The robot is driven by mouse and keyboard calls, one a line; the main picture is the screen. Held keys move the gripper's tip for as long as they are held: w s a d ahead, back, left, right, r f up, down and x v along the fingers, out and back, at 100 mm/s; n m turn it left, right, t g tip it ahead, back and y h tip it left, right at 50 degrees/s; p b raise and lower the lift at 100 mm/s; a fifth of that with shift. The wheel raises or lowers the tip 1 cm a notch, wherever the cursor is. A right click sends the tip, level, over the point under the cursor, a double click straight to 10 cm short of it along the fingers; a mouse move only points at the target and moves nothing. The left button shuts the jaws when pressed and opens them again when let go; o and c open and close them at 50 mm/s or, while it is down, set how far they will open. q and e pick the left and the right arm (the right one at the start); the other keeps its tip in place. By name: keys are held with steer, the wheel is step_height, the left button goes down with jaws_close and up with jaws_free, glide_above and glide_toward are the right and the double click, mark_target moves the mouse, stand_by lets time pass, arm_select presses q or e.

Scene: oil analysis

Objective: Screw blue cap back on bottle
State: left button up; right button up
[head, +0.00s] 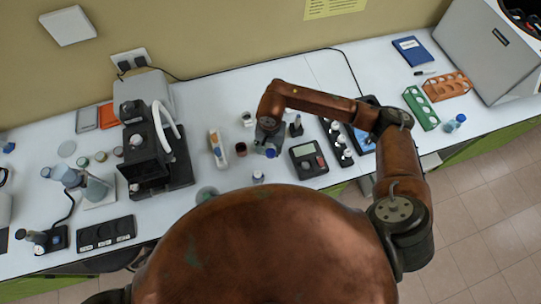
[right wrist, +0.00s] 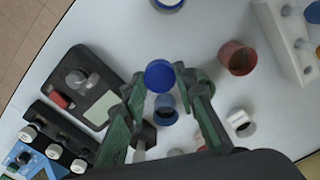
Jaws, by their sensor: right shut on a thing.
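A round blue cap (right wrist: 160,76) sits between the fingertips of my right gripper (right wrist: 159,84), which is shut on it. In the head view the cap (head: 271,153) shows at the lower end of my right gripper (head: 268,142), above the table. A small bluish vessel (right wrist: 166,110) shows between the fingers beyond the cap; I cannot tell whether it touches the cap. A small pale bottle (head: 258,177) stands near the front edge; its round, blue-looking top is cut off at the top of the right wrist view (right wrist: 168,4). My left gripper is out of view.
A reddish-brown cup (head: 241,149) and a white cup (head: 248,118) stand close to my right gripper. A dark device with a display (head: 308,159) is to its right, a rack of vials (head: 337,142) beyond. A black instrument (head: 152,150) stands to the left.

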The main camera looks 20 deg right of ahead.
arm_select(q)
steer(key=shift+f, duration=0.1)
arm_select(e)
steer(key=shift+r, duration=0.45)
steer(key=shift+d+b, duration=0.4)
steer(key=shift+b, duration=0.05)
arm_select(q)
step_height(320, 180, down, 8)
steer(key=b, duration=0.7)
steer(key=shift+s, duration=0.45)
arm_select(e)
steer(key=s+d+r+n, duration=0.1)
steer(key=d+r+n, duration=0.2)
steer(key=d, duration=0.4)
steer(key=shift+s+d+r+n, duration=0.2)
steer(key=shift+d+r+n, duration=0.15)
steer(key=shift+n, duration=0.55)
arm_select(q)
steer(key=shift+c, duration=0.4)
